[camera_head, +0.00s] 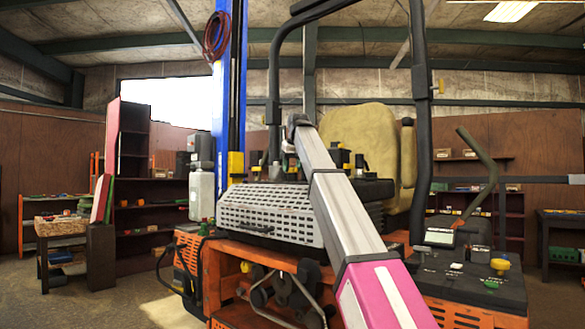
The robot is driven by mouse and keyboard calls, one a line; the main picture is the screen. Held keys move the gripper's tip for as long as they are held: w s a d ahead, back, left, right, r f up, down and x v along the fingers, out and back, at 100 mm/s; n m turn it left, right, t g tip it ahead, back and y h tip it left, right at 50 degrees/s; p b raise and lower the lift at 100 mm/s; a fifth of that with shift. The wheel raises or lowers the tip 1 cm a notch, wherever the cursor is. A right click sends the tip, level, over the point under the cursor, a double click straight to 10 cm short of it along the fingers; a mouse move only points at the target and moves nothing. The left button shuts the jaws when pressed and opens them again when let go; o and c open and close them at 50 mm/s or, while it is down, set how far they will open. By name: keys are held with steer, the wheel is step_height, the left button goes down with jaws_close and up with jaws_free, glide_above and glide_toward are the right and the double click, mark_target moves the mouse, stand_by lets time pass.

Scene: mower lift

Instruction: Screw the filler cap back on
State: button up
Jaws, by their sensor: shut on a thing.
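The mower is an orange machine with a light perforated hood (268,212) and a tan seat (362,150). I cannot make out the filler cap or its filler opening with certainty in the head view. My grey and pink arm crosses the middle of the picture, rising from the bottom right to a dark joint above the hood. The arm beyond that joint is mostly hidden behind it, and my gripper's fingers do not show. I cannot see what they hold or how it sits against the mower.
A blue lift post (238,80) stands left of the hood. Dark roll bar tubes (420,120) rise around the seat. A right console carries a yellow knob (500,265) and a bent lever (481,180). Shelves (150,195) stand at the left wall. Floor is open at lower left.

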steer(key=m+h, duration=0.1)
steer(key=m, duration=0.2)
steer(key=shift+m, duration=0.3)
steer(key=m+h, duration=0.1)
steer(key=m, duration=0.2)
steer(key=shift+a+h, duration=0.1)
steer(key=shift+h, duration=0.3)
steer(key=m+h, duration=0.1)
steer(key=m, duration=0.2)
steer(key=shift+m+g+h, duration=0.4)
steer(key=shift+m, duration=1.1)
steer(key=o, duration=1)
